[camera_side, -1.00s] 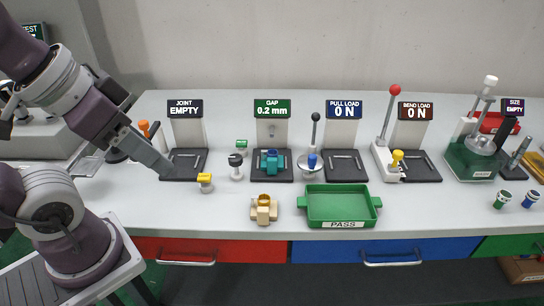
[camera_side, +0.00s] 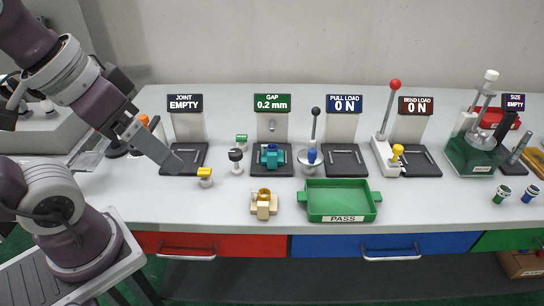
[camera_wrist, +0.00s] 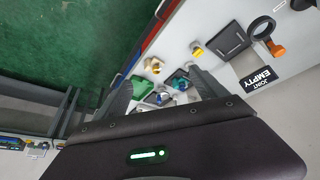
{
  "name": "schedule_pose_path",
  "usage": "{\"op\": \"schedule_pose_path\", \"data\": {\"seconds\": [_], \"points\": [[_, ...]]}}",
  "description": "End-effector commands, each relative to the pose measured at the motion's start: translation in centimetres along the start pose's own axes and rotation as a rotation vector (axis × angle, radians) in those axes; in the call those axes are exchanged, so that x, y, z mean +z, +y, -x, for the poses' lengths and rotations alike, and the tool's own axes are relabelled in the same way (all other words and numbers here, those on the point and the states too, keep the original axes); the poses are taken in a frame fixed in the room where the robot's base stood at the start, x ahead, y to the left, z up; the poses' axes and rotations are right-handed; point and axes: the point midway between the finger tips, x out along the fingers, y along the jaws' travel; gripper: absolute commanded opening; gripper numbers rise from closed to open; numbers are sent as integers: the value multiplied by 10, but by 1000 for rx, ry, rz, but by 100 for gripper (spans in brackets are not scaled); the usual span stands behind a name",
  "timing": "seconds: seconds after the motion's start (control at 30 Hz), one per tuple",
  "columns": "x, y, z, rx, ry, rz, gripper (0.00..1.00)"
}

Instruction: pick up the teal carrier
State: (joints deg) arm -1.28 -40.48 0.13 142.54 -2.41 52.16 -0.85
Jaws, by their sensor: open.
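The teal carrier (camera_side: 270,157) sits on the dark pad of the GAP station in the side view, below the screen reading 0.2 mm. In the wrist view the teal carrier (camera_wrist: 180,84) is small and partly crowded by other parts, seen between my finger outlines. My gripper (camera_side: 176,167) is open and empty, above the JOINT station's pad at the left, well apart from the carrier. In the wrist view my gripper (camera_wrist: 162,90) shows two spread grey fingers.
The green PASS tray (camera_side: 342,202) and a tan fixture (camera_side: 263,204) stand in front. A black-topped part (camera_side: 236,161) and a yellow-topped part (camera_side: 205,177) stand left of the carrier. A black-knobbed lever (camera_side: 314,125) stands to its right.

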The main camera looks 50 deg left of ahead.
Motion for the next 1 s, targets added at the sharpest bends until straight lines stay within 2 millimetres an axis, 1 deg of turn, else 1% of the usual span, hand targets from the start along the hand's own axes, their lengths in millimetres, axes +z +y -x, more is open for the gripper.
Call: {"op": "schedule_pose_path", "data": {"seconds": [0.07,0.13,0.17,0.2,0.27,0.3,0.37,0.4,0.47,0.5,0.6,0.67,0.77,0.9,1.0], "points": [[-10,8,-10,51,-117,171,82],[-29,18,-24,125,-260,420,82],[-40,21,-31,161,-324,543,82],[-58,23,-42,209,-405,714,82],[-87,19,-62,283,-519,979,82],[-109,10,-77,335,-586,1160,82],[-138,-9,-101,412,-673,1422,82],[-155,-26,-118,461,-717,1581,82],[-174,-52,-142,527,-768,1786,82],[-183,-68,-155,565,-792,1896,82],[-194,-98,-177,630,-822,2076,82],[-196,-107,-185,649,-830,2127,82],[-190,-111,-202,655,-835,2147,82],[-172,-111,-236,652,-836,2145,82],[-163,-112,-255,653,-834,2142,82]]}}
